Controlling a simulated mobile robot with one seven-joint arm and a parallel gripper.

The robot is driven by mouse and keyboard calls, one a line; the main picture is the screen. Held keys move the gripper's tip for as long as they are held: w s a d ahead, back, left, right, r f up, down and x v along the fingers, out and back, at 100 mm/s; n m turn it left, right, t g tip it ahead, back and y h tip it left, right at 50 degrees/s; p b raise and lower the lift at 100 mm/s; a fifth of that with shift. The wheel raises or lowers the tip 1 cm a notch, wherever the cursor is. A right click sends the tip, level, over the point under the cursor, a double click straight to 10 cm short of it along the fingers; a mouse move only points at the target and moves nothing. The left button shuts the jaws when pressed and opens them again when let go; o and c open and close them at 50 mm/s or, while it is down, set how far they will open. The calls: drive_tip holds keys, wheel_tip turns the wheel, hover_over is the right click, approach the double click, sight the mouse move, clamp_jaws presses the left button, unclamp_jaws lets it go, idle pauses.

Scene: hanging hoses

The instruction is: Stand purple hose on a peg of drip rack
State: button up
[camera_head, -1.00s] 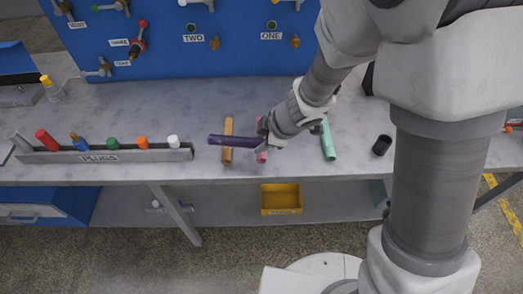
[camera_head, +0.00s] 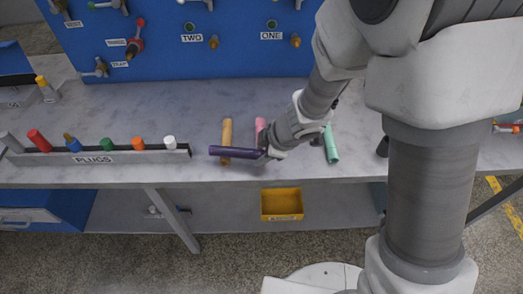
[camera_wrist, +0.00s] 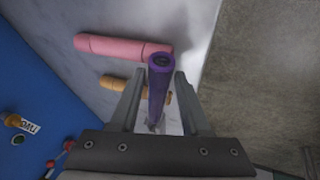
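The purple hose (camera_head: 232,151) is held by my gripper (camera_head: 266,150) at its right end. It points left, roughly level, in front of the orange hose on the bench in the head view. In the wrist view my gripper's fingers (camera_wrist: 157,100) stand on either side of the purple hose (camera_wrist: 160,67), which is seen nearly end-on with its dark open mouth. My gripper looks shut on it. I cannot make out a drip rack in either view.
A pink hose (camera_head: 260,130), an orange hose (camera_head: 227,135) and a green hose (camera_head: 331,144) lie on the grey bench (camera_head: 130,110). A plug holder (camera_head: 118,157) stands left. A blue panel (camera_head: 170,45) rises behind. A yellow bin (camera_head: 282,216) sits below.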

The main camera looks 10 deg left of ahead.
drive_tip(key=shift+o, duration=1.1)
drive_tip(key=shift+r, duration=0.15)
drive_tip(key=shift+r+p, duration=0.35)
drive_tip(key=p+v, duration=0.7)
drive_tip(key=v, duration=0.5)
drive_tip(key=shift+p, duration=0.35)
